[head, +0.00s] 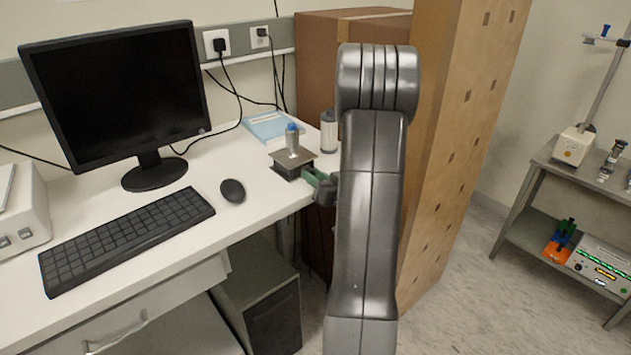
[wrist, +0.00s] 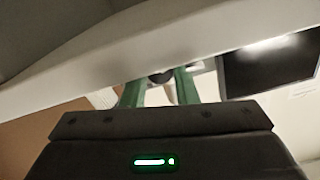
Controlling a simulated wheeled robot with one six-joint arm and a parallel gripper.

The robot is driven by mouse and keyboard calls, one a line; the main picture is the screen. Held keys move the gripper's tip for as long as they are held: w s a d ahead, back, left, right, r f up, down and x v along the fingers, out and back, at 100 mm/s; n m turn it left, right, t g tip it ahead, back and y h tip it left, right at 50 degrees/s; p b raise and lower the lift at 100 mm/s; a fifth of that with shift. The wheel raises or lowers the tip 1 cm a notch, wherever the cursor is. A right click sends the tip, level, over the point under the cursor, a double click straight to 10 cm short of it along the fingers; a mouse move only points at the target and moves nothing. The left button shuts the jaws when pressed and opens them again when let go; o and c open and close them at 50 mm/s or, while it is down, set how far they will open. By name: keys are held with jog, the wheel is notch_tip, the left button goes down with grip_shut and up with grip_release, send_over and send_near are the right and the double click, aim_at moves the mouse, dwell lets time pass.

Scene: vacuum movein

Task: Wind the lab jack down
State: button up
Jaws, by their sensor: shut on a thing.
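The lab jack (head: 293,163) stands near the right end of the white desk, with a square grey top plate and a dark body. My gripper (head: 311,176), with green fingers, reaches in from the right at the jack's near right side. In the wrist view the green fingers (wrist: 159,88) are on either side of a small dark round part (wrist: 161,76), which looks like the jack's knob. A pale slanting surface hides most of the jack there.
A blue-and-white book (head: 270,126) and a grey-white cylinder (head: 329,131) stand behind the jack. A mouse (head: 232,190), keyboard (head: 128,236) and monitor (head: 118,95) are to the left. A tall wooden cabinet (head: 461,120) is right of my arm.

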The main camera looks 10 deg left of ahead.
jog(key=n+b, duration=0.1)
jog(key=b, duration=0.1)
jog(key=n+b, duration=0.1)
jog(key=b, duration=0.1)
jog(key=shift+f+n, duration=0.25)
jog(key=shift+n, duration=0.05)
jog(key=shift+r+n+b, duration=0.25)
jog(key=shift+n+b, duration=0.35)
jog(key=shift+b, duration=0.05)
jog(key=o, duration=0.7)
jog(key=v, duration=1.4)
jog(key=shift+a, duration=0.1)
